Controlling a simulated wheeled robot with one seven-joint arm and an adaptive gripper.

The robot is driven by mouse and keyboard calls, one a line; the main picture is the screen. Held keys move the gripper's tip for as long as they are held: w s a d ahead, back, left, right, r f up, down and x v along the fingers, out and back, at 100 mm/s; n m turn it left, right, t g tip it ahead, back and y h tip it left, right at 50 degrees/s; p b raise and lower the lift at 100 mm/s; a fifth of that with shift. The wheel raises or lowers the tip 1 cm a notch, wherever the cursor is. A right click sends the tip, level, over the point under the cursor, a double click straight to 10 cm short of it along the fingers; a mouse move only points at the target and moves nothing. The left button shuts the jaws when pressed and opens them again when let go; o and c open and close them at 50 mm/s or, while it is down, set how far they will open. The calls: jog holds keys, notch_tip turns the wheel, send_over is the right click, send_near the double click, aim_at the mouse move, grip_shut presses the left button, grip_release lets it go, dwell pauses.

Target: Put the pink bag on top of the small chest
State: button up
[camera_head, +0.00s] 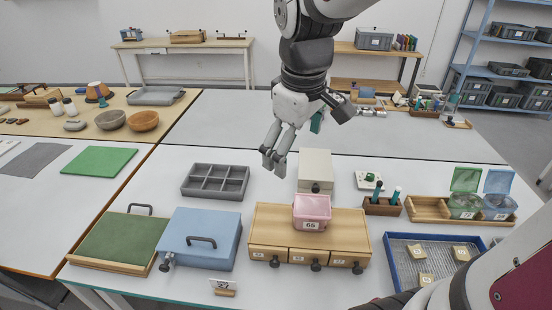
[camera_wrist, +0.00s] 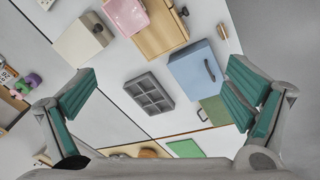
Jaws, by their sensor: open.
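The pink bag (camera_head: 312,208), with a label reading 65, sits upright on top of the small wooden chest (camera_head: 262,222), near the middle of its top. The chest has three labelled drawers with dark knobs, all shut. In the wrist view, the pink bag (camera_wrist: 128,14) and the chest (camera_wrist: 163,32) show at the top edge, partly cut off. My gripper (camera_head: 294,142) is open and empty. It hangs above the table behind the chest, apart from the bag. In the wrist view, its teal-padded fingers (camera_wrist: 160,92) are spread wide with nothing between them.
A cream box (camera_head: 315,163) stands just behind the chest. A blue box (camera_head: 205,232) and a grey divided tray (camera_head: 215,182) are to its left. A wooden holder (camera_head: 382,206) and a blue-rimmed tray (camera_head: 392,262) are to its right. The table behind is mostly clear.

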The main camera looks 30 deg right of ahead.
jog(key=s+a+r+m+t, duration=0.1)
jog(key=s+a+m, duration=0.1)
jog(key=s, duration=0.3)
jog(key=s+a+r+m+t+y, duration=0.1)
jog(key=s+a+r+m+t, duration=0.1)
jog(key=s+a, duration=0.2)
jog(key=shift+s+m, duration=0.3)
jog(key=shift+s, duration=0.6)
jog(key=shift+r, duration=0.1)
